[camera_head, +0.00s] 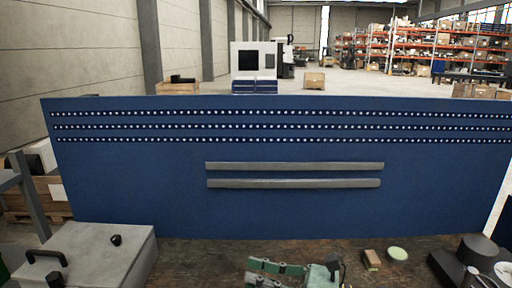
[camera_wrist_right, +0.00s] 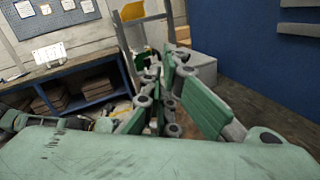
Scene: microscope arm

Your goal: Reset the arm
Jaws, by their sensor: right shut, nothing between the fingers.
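My right gripper (camera_head: 262,270) shows at the bottom edge of the head view, low over the wooden workbench. Its green and grey fingers also show in the right wrist view (camera_wrist_right: 155,85), where they are closed with nothing held between them. No microscope arm can be made out for certain. A dark rounded device (camera_head: 478,250) is cut off at the bottom right corner of the head view, and I cannot tell whether it is part of the microscope. My left gripper is in neither view.
The wooden workbench (camera_head: 205,262) has a blue back panel (camera_head: 120,185) with two grey rails (camera_head: 295,167). A grey box with a black handle (camera_head: 95,255) stands at the left. A small wooden block (camera_head: 371,259) and a pale green disc (camera_head: 397,253) lie right of the gripper.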

